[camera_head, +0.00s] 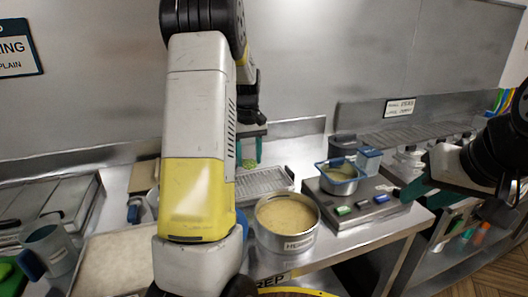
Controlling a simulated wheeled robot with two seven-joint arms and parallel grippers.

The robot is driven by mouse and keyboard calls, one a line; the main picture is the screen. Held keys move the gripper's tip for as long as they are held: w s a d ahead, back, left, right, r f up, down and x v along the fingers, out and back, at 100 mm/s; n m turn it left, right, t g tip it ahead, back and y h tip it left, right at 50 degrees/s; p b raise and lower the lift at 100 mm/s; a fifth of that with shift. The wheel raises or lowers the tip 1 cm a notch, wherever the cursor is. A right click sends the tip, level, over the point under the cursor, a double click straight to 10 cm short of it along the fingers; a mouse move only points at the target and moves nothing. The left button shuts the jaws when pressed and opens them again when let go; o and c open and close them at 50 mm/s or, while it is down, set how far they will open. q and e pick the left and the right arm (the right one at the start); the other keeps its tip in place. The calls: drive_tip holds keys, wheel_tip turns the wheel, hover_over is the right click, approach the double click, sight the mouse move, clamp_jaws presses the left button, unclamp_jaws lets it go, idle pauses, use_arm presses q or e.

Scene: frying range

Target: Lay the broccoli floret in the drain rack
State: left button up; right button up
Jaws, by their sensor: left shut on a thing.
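My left gripper (250,157) hangs over the back of the counter, partly hidden behind my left arm. Its teal fingers are shut on a small green thing, which looks like the broccoli floret (249,163). The floret is small and mostly covered by the fingers. The drain rack (276,182), a shallow metal tray with a grid, lies just below and to the right of the fingers. My arm hides its left part. I cannot tell whether the floret touches it. My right gripper (432,183) is at the right, its teal fingers partly visible; its opening is unclear.
A round tub of yellowish crumbs (287,216) stands in front of the rack. A pot with a blue-rimmed basket (341,176) stands on a grey unit (371,209) to the right. A pale tray (112,262) and blue-handled jug (50,248) are at left. The wall is close behind.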

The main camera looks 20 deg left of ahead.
use_arm(q)
drive_tip(key=shift+f, duration=3.35)
drive_tip(key=o, duration=1.1)
drive_tip(key=shift+c, duration=0.2)
drive_tip(key=shift+r, duration=0.1)
